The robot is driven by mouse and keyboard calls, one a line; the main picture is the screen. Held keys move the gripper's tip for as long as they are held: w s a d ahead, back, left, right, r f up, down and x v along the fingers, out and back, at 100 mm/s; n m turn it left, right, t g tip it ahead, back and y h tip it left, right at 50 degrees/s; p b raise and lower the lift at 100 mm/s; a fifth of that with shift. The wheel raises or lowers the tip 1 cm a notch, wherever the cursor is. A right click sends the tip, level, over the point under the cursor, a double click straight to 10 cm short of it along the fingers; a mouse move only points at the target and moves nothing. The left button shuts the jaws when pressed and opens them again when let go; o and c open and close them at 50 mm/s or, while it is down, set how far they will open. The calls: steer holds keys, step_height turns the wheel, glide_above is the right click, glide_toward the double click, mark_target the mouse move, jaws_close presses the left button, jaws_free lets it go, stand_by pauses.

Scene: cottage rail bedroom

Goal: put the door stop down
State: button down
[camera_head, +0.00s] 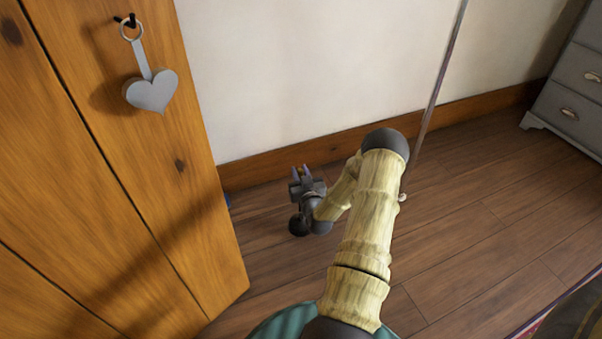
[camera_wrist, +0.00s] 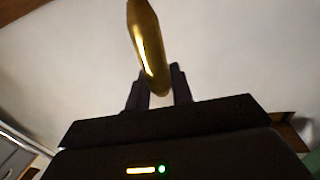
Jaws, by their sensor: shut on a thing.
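A shiny brass-coloured piece, which I take to be the door stop (camera_wrist: 150,45), stands up between the fingers of my gripper (camera_wrist: 158,88) in the wrist view. The door stop is too small and hidden there to make out clearly.
A wooden plank door (camera_head: 110,170) with a grey heart hanger (camera_head: 151,92) fills the left. A wooden skirting board (camera_head: 270,163) runs along the white wall. A grey chest of drawers (camera_head: 575,85) stands at right. The plank floor (camera_head: 480,210) between is clear.

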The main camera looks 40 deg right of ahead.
steer(key=shift+r, duration=0.2)
step_height(320, 180, down, 3)
steer(key=shift+w+f+b, duration=0.1)
steer(key=shift+b, duration=0.9)
steer(key=shift+f, duration=0.4)
steer(key=c, duration=1.2)
jaws_free()
steer(key=shift+f, duration=0.15)
